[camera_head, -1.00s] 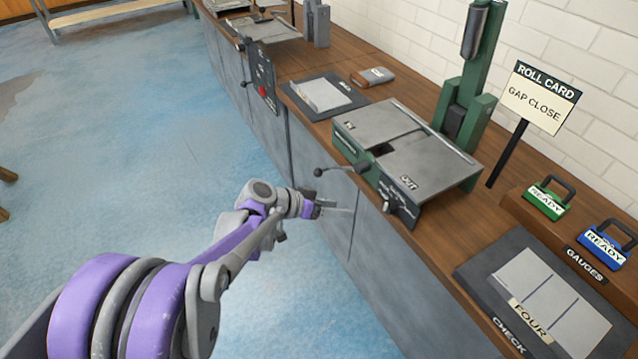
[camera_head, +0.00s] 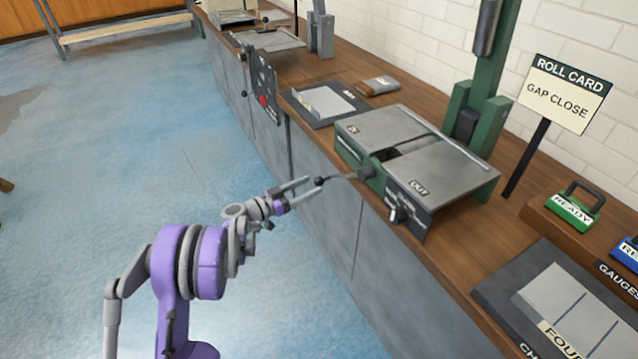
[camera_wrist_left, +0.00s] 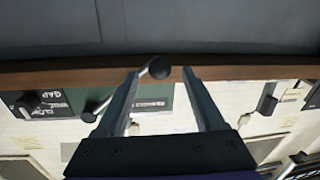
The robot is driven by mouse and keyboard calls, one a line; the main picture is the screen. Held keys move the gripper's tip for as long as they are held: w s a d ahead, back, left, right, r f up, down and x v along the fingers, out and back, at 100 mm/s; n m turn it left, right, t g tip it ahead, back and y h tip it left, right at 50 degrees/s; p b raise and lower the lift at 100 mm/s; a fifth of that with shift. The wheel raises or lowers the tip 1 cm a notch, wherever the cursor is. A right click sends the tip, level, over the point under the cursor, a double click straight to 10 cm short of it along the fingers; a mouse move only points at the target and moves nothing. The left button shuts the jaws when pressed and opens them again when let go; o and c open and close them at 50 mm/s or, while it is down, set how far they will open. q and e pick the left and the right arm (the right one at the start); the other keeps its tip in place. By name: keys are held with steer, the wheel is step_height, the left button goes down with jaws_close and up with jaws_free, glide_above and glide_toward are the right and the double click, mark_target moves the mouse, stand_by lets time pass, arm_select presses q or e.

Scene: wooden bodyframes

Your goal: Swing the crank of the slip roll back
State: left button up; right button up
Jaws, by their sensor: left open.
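The slip roll (camera_head: 450,172) is a green-sided machine with grey plates marked IN and OUT, on the wooden bench. In the left wrist view the knob (camera_wrist_left: 160,68) shows between the tips of the open left gripper (camera_wrist_left: 161,76). I cannot tell whether either finger touches it. My right gripper is not in view.
A dark switch (camera_head: 398,214) sits on the slip roll's front panel. A ROLL CARD sign (camera_head: 563,92) reads GAP CLOSE. A green READY gauge (camera_head: 572,208) and a dark check board (camera_head: 500,292) lie to the right. The floor before the bench is clear.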

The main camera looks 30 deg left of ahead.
mark_target(319, 181)
arm_select(q)
steer(key=shift+x, duration=2.15)
jaws_close()
